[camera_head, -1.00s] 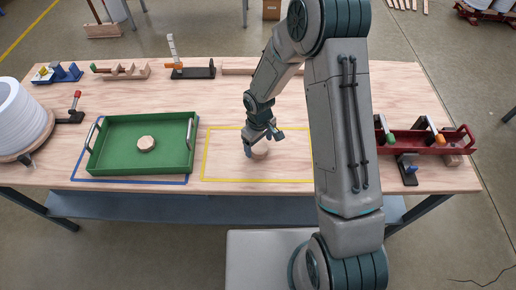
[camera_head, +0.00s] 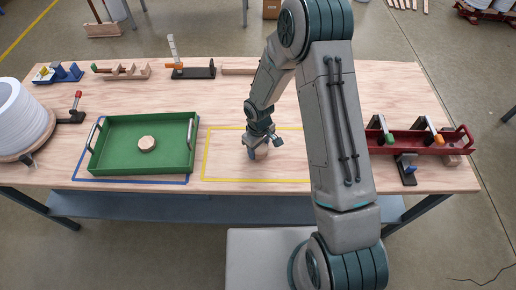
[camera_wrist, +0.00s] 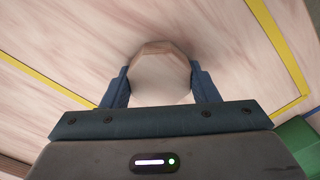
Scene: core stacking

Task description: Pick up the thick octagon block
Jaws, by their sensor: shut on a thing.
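The thick octagon block (camera_wrist: 160,78) is pale wood and sits between the two blue fingers of my gripper (camera_wrist: 160,90) in the wrist view. The fingers press on its left and right sides. In the head view my gripper (camera_head: 257,153) is low over the yellow-outlined area, and only a little of the block (camera_head: 262,150) shows beside the fingers. Whether the block touches the table or is slightly raised, I cannot tell. Another wooden octagon block (camera_head: 147,143) lies in the green tray.
The green tray (camera_head: 186,167) stands left, inside a blue outline. Clamps and wooden pieces line the back edge. A white spool (camera_head: 22,115) stands far left. The table (camera_head: 205,105) is clear around the yellow outline (camera_head: 205,155).

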